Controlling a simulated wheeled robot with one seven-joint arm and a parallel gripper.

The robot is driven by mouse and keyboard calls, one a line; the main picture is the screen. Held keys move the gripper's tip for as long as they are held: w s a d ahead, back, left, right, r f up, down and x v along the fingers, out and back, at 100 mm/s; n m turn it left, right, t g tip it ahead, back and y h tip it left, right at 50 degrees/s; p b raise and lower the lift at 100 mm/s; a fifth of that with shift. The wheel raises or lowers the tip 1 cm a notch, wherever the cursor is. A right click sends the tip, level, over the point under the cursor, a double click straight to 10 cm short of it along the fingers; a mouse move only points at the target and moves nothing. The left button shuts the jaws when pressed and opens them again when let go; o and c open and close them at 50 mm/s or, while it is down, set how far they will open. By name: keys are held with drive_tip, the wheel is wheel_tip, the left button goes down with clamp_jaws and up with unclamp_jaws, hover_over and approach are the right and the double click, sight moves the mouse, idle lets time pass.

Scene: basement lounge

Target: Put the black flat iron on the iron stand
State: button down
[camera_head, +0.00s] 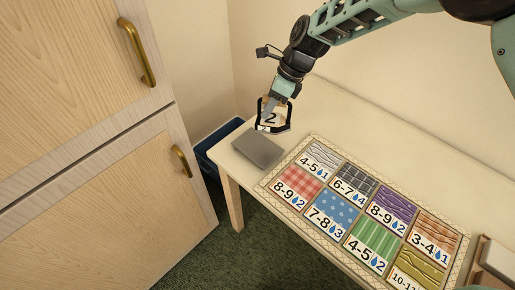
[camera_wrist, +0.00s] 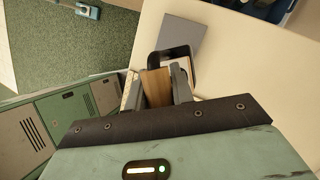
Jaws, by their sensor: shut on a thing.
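The black flat iron shows in the wrist view as a black rounded frame (camera_wrist: 172,52) with a tan, wood-like part between my fingers. In the head view, it seems to be the black-edged, pale piece (camera_head: 270,118) marked "2"; its full shape is partly hidden. My gripper (camera_head: 271,108), also in the wrist view (camera_wrist: 157,88), is shut on it and holds it near the table's left end. A flat grey plate, which looks like the iron stand (camera_head: 258,151), lies at that end. It also shows in the wrist view (camera_wrist: 184,32), just beyond the held iron. I cannot tell the gap.
A patterned mat (camera_head: 285,184) with several numbered fabric swatches covers the table's middle, close to the plate. A wooden cabinet (camera_head: 95,110) stands left of the table. A dark blue bin (camera_head: 207,146) sits on the floor between them. A wall runs behind the table.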

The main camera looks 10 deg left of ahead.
sight(256, 122)
drive_tip(key=s+a+r+m, duration=0.1)
drive_tip(key=a+m, duration=0.1)
drive_tip(key=a, duration=0.3)
drive_tip(key=shift+t, duration=0.3)
drive_tip(key=shift+d+f+p, duration=0.1)
drive_tip(key=shift+f+p, duration=0.9)
drive_tip(key=shift+f, duration=3.75)
drive_tip(key=shift+f, duration=0.15)
drive_tip(key=c, duration=1.2)
unclamp_jaws()
